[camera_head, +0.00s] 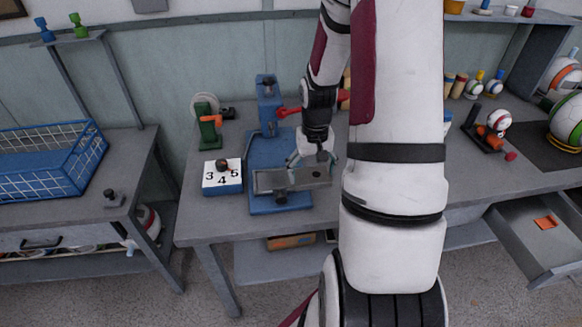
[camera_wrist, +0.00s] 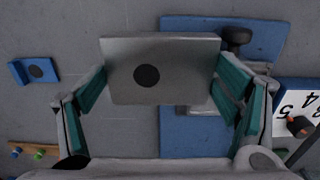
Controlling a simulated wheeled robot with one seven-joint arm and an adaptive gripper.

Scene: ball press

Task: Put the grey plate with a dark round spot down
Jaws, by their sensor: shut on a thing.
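The grey plate with a dark round spot (camera_wrist: 190,72) is between the teal-padded fingers of my gripper (camera_wrist: 160,92), which is shut on its two sides. My arm hides part of the table to the right.
A blue block with a white number face (camera_head: 222,180) stands just left of the press. A green clamp-like device (camera_head: 208,130) is behind it. An open drawer (camera_head: 540,235) juts out right.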

